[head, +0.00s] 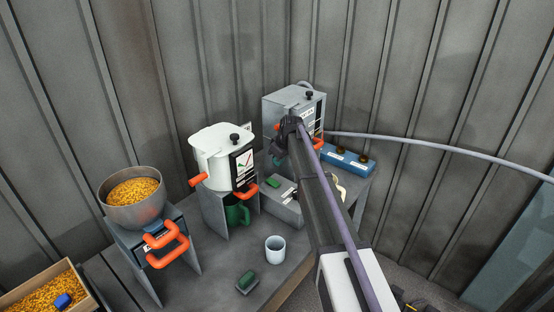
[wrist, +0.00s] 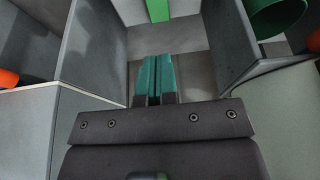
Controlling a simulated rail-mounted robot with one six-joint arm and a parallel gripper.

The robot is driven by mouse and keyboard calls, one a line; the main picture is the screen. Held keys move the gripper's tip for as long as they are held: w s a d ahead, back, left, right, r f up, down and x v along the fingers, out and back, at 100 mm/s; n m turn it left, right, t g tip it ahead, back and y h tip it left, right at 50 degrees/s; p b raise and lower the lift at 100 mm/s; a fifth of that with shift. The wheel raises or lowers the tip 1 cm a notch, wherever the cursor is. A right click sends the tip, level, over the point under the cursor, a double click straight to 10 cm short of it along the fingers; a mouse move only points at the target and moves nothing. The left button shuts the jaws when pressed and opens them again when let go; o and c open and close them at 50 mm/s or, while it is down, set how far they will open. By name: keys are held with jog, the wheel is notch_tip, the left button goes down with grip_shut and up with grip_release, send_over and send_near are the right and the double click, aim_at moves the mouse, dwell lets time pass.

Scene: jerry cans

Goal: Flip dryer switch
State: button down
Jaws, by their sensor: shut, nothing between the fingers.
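No switch can be made out clearly, and no label here reads plainly as the dryer. A grey boxy machine (head: 283,108) with a dark label panel, black knob and orange handles stands at the back, partly hidden by my arm. A blue box (head: 348,163) with two dark knobs sits to its right on the bench. My gripper (wrist: 156,57) shows in the wrist view with its teal fingers together and empty, between grey panels. In the head view, the end of my arm is in front of the grey machine; the fingertips cannot be made out there.
A white machine (head: 211,158) stands on a grey stand with a green mug (head: 237,213) below. A hose (head: 430,143) crosses at right.

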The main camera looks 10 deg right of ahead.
notch_tip(320, 180, up, 13)
jog(key=p, duration=1.3)
send_over(269, 180)
jog(key=s+d, duration=0.5)
jog(key=s, duration=0.1)
jog(key=b+x, duration=2.2)
jog(key=x, duration=0.1)
jog(key=shift+s+d+f, duration=0.1)
jog(key=shift+f, duration=0.3)
jog(key=shift+f+b, duration=0.45)
jog(key=shift+b, duration=0.1)
jog(key=shift+r, duration=0.15)
